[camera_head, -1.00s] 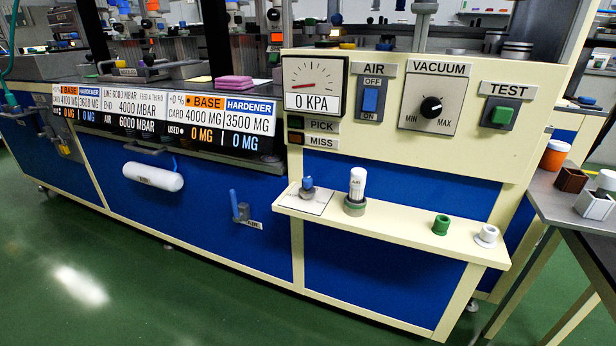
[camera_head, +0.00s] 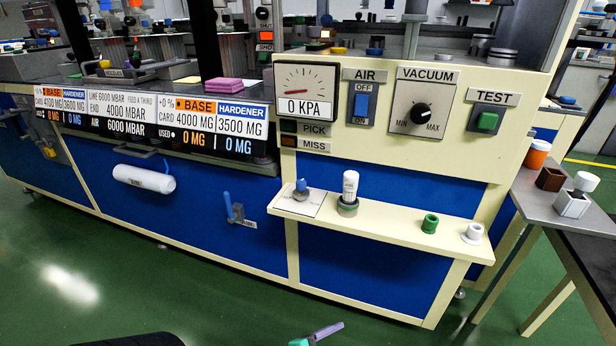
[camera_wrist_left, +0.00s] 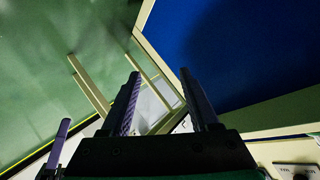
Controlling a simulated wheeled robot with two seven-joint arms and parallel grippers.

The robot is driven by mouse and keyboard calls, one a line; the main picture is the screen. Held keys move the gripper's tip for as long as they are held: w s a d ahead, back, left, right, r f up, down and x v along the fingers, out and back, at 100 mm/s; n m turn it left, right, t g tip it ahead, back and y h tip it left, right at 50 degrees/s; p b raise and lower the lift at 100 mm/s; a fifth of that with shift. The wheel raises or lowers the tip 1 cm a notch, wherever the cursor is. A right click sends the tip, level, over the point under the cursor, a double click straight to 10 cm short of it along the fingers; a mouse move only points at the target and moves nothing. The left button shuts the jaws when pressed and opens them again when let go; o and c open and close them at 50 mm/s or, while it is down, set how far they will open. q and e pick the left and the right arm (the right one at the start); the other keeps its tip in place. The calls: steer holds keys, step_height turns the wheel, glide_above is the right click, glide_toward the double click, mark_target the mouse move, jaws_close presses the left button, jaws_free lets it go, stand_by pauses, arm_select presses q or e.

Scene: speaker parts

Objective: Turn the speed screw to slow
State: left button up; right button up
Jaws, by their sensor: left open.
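I cannot make out a part clearly marked as the speed screw. A cream machine panel carries a vacuum knob (camera_head: 421,113) marked MIN and MAX. A small blue-topped fitting (camera_head: 302,189) stands on a card on the shelf. My left gripper (camera_wrist_left: 158,75) is open and empty in the left wrist view, two purple fingers apart, near the blue machine side. A small round part (camera_wrist_left: 302,175) on a cream surface is cut off at that view's lower right. Another purple finger (camera_wrist_left: 60,140) shows at left, probably my right gripper's; its opening is hidden. A purple finger also enters the head view's bottom edge.
A grey side table (camera_head: 535,205) stands at right. Green floor in front is open.

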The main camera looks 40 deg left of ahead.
arm_select(q)
steer(key=w+a+r+m+y+p, duration=0.1)
steer(key=a+r+m+y+p, duration=0.1)
steer(key=a+r+m, duration=0.35)
steer(key=m+t+y+p, duration=0.5)
steer(key=m+y, duration=0.2)
steer(key=m, duration=0.8)
glide_toward(299, 186)
arm_select(e)
steer(key=s+d+r+g+h, duration=0.45)
steer(key=d+r+g, duration=0.2)
steer(key=d, duration=0.45)
arm_select(q)
steer(key=shift+m+y, duration=0.3)
steer(key=shift+m, duration=0.05)
steer(key=p+x, duration=0.3)
steer(key=x, duration=0.8)
steer(key=shift+w+d+f, duration=0.1)
steer(key=shift+w+f, duration=0.05)
steer(key=shift+w, duration=0.1)
jaws_close()
arm_select(e)
step_height(299, 186, down, 8)
steer(key=s+d, duration=0.1)
steer(key=shift+s+d+m, duration=0.2)
steer(key=shift+s+m, duration=0.1)
steer(key=shift+m, duration=0.1)
